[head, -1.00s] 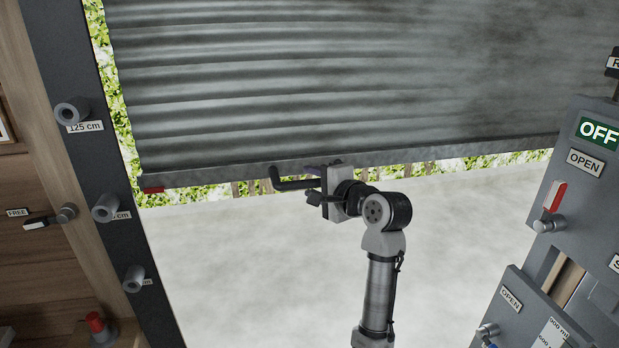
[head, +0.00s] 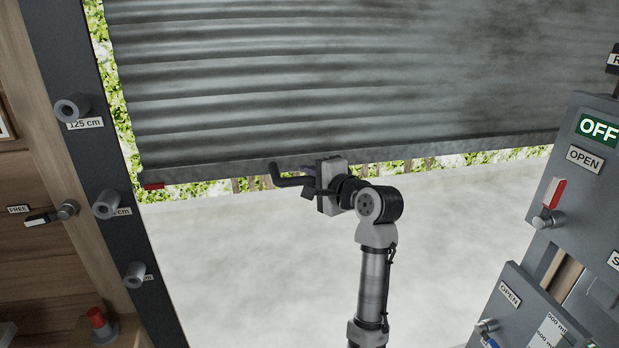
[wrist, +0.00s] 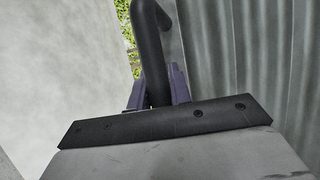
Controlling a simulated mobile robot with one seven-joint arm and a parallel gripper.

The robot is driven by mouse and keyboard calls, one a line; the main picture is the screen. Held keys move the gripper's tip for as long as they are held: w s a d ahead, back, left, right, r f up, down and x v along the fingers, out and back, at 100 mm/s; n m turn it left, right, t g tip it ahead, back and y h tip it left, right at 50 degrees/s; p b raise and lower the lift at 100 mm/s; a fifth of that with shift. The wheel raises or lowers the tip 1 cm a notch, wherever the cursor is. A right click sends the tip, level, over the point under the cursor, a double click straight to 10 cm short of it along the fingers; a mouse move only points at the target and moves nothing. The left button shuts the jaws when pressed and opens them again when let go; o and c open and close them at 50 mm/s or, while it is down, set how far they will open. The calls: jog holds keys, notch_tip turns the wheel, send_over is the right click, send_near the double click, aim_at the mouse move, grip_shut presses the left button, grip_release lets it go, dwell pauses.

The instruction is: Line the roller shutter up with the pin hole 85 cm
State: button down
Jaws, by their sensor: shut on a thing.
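The grey corrugated roller shutter (head: 330,80) hangs partly raised, with a gap below it. A red mark (head: 153,187) sits at the left end of its bottom rail (head: 230,172). In the head view the red mark is below the 125 cm socket (head: 72,108) and a little above the middle socket (head: 106,204), whose label is partly hidden. A lower socket (head: 134,275) is on the same post. My gripper (head: 312,182) is shut on the black bent handle (head: 284,180) under the rail. In the wrist view the handle (wrist: 150,60) stands between the purple fingers.
A red-topped pin (head: 97,318) stands in a holder at the lower left. A lever (head: 50,215) beside a FREE label is on the wooden wall. Grey panels with an OFF sign (head: 599,131) and levers stand at the right. The pale floor below the shutter is clear.

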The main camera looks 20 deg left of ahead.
jog(key=shift+f, duration=0.1)
notch_tip(320, 180, down, 20)
jog(key=b, duration=0.5)
jog(key=c, duration=1.3)
grip_release()
jog(key=shift+d, duration=0.1)
jog(key=b+v, duration=0.2)
jog(key=v, duration=1.1)
jog(key=shift+s+d, duration=0.2)
jog(key=shift+d, duration=0.05)
